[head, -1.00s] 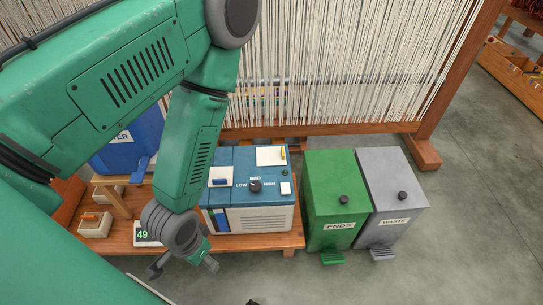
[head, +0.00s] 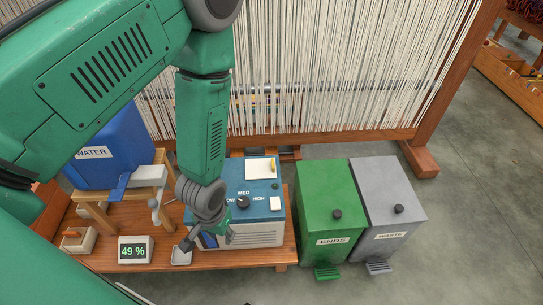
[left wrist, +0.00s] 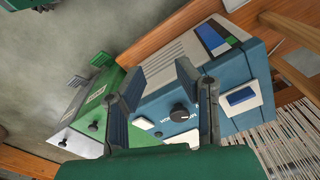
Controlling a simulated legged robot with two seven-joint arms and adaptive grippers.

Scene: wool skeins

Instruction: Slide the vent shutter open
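A blue box with a dial (head: 243,202) stands on the wooden bench. Its front carries a pale slatted grille (head: 262,239), also seen in the left wrist view (left wrist: 180,58). Beside the grille is a panel with dark blue, green and bright blue strips (left wrist: 214,40); which piece is the vent shutter I cannot tell for certain. My left gripper (head: 207,241) is in front of the box's left front, hiding part of that panel. In the left wrist view my left gripper (left wrist: 160,67) has its fingers wide apart with nothing between them.
A blue water tank (head: 112,150) on a wooden stand and a display reading 49 % (head: 134,250) are left of the box. A green bin (head: 326,200) and a grey bin (head: 388,195) stand right. A loom (head: 330,65) rises behind. Floor at the right is clear.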

